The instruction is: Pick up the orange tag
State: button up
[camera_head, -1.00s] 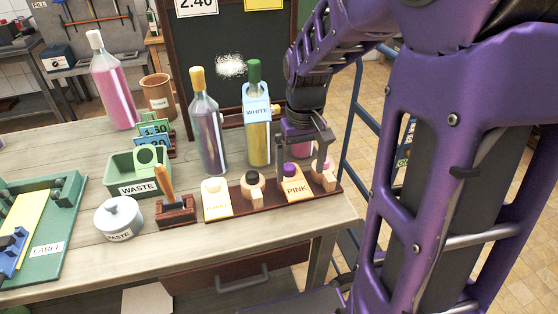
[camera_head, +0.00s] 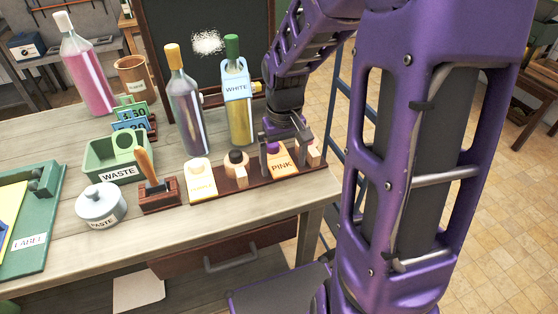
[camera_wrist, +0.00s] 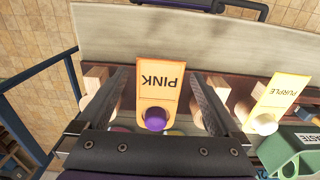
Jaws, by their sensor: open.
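The orange tag (camera_head: 283,161), lettered PINK, lies on a dark red wooden rack at the right end of the bench. It also shows in the wrist view (camera_wrist: 158,80), with a purple knob at its lower end. My gripper (camera_head: 286,156) is open just over it. In the wrist view, my gripper's two dark fingers (camera_wrist: 158,85) stand on either side of the tag, with gaps between them and its edges. I cannot tell how far the fingertips are above the rack.
A yellow PURPLE tag (camera_wrist: 276,97) lies beside it on the rack (camera_head: 225,189), with wooden blocks near both fingers. A yellow bottle (camera_head: 239,115) wearing a blue WHITE tag and a purple bottle (camera_head: 186,105) stand behind. A green WASTE box (camera_head: 112,160) is to the left.

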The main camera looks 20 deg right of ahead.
jog(key=shift+f, duration=0.2)
dwell(0.3)
jog(key=c, duration=1.2)
